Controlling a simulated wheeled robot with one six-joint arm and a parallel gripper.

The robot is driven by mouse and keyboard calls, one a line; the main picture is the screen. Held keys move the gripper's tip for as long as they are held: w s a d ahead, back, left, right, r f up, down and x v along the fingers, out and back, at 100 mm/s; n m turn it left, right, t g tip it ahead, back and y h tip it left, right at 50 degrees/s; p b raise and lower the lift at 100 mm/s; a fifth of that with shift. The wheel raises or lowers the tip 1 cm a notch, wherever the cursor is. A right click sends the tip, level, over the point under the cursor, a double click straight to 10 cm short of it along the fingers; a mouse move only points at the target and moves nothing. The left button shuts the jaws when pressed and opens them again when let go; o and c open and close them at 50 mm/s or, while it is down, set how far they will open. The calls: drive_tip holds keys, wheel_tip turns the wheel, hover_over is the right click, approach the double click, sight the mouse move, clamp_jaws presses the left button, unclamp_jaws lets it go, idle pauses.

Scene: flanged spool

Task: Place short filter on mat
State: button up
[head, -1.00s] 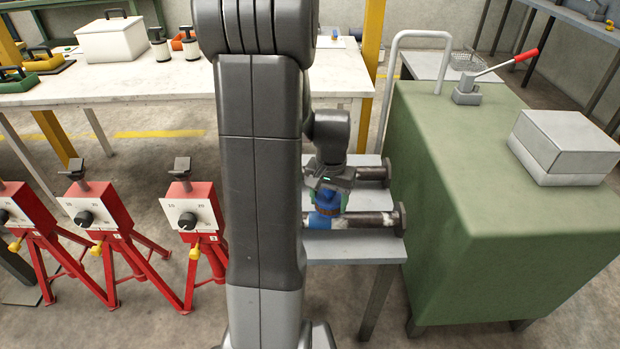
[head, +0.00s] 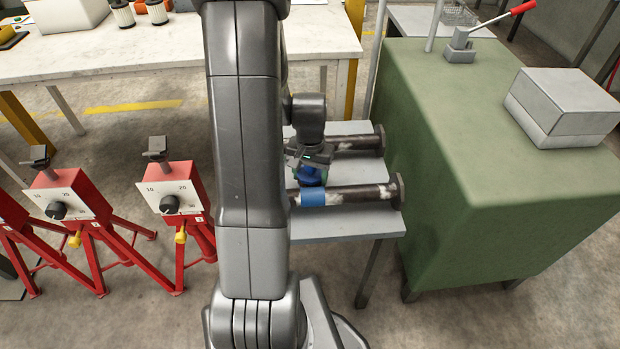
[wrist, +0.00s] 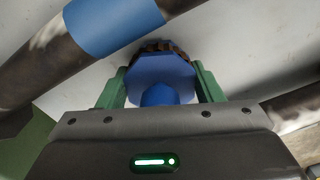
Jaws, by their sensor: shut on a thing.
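My gripper (head: 311,172) is low over the small grey table, just behind the blue band of the front pipe. In the wrist view its green fingers (wrist: 161,88) are shut on a blue faceted piece (wrist: 160,70) with a round blue stem and a dark brown ribbed edge. I cannot tell whether this piece touches the tabletop. Two white pleated filters with dark caps, one at the left (head: 122,13) and one at the right (head: 156,11), stand on the white bench at the back. I cannot make out which is short. No mat is clearly visible.
The grey table (head: 345,232) bears a front flanged pipe (head: 365,194) and a rear pipe (head: 355,143). A green cabinet (head: 490,190) with a lever and grey box (head: 565,105) stands close on the right. Red stands (head: 180,190) are at left. The white bench (head: 170,50) is behind.

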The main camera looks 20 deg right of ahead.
drive_tip(key=shift+f, duration=0.8)
drive_tip(key=shift+f, duration=0.1)
drive_tip(key=o, duration=0.6)
drive_tip(key=shift+f, duration=0.1)
drive_tip(key=o, duration=0.4)
